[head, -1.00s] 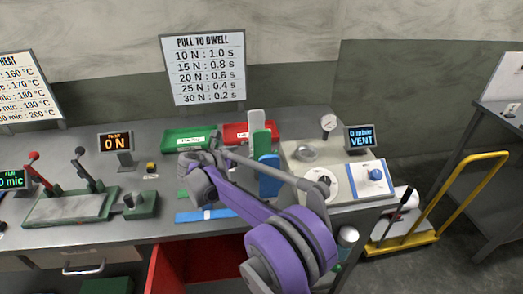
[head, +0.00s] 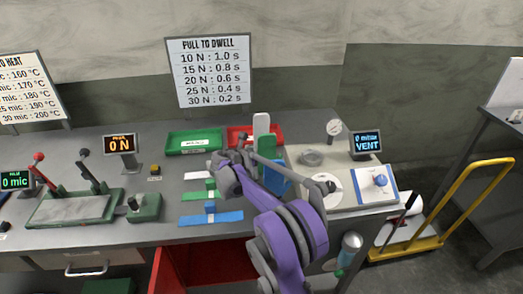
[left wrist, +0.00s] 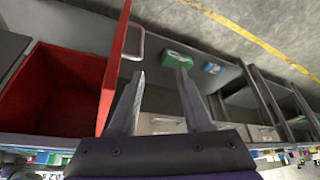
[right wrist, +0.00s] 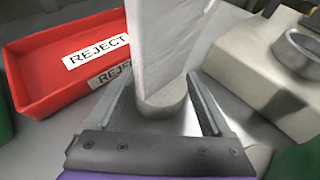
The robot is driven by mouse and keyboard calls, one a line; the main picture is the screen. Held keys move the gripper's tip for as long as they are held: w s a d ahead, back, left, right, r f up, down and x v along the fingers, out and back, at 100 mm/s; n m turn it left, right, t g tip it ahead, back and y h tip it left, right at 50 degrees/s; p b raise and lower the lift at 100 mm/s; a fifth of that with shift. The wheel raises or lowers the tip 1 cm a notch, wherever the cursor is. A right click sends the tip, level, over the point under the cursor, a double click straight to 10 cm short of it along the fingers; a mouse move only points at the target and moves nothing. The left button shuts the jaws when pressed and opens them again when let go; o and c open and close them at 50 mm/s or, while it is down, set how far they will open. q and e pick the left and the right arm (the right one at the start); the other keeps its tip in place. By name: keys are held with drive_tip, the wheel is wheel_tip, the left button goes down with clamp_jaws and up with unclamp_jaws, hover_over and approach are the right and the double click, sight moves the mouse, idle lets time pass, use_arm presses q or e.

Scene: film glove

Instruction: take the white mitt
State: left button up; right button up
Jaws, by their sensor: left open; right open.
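The white mitt (head: 261,124) stands upright on the bench in the head view, behind a green one and a blue one. In the right wrist view what appears to be the white mitt (right wrist: 168,45) rises from a round grey base. My right gripper (right wrist: 160,88) is open, with its fingers on either side of this base; whether they touch it I cannot tell. In the head view my right arm hides part of the uprights. My left gripper (left wrist: 160,75) is open and empty, pointing down past the bench front; it is not in the head view.
A red REJECT tray (right wrist: 75,65) is left of the mitt, and a beige machine (right wrist: 265,75) with a metal ring is right. A green tray (head: 194,143) and flat colored strips lie on the bench. A red drawer (left wrist: 70,90) stands open below.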

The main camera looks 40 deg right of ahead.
drive_tip(key=c, duration=1.2)
